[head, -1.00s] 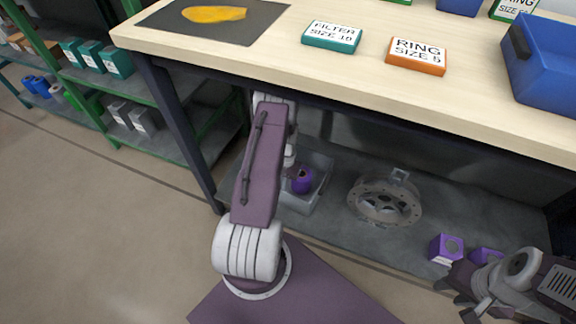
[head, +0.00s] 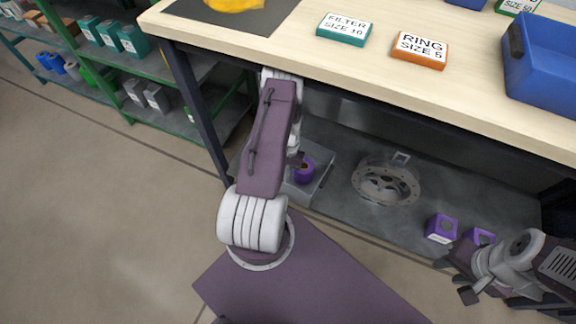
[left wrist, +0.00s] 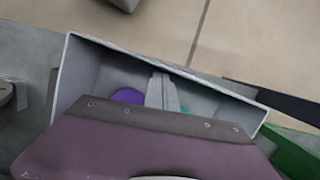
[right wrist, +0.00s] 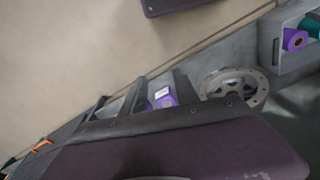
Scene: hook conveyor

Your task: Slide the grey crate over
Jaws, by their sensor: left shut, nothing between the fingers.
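The grey crate (head: 300,198) is on the low shelf under the workbench, partly behind my left arm. A purple roll (head: 304,169) is inside it. In the left wrist view the crate (left wrist: 80,72) is close, with part of the purple roll (left wrist: 127,96) and a bit of a teal thing (left wrist: 187,111) inside. My left gripper (left wrist: 160,82) is shut and empty, its fingers over the crate's inside near one long wall; contact cannot be told. The right wrist view shows the crate (right wrist: 267,42) at upper right. My right gripper (right wrist: 158,90) is open and empty near a purple box.
A metal flanged housing (head: 386,182) lies right of the crate. Purple boxes (head: 441,228) stand further right, by my right gripper. The bench top (head: 300,60) overhangs the shelf, and a dark leg (head: 200,105) stands left of the crate.

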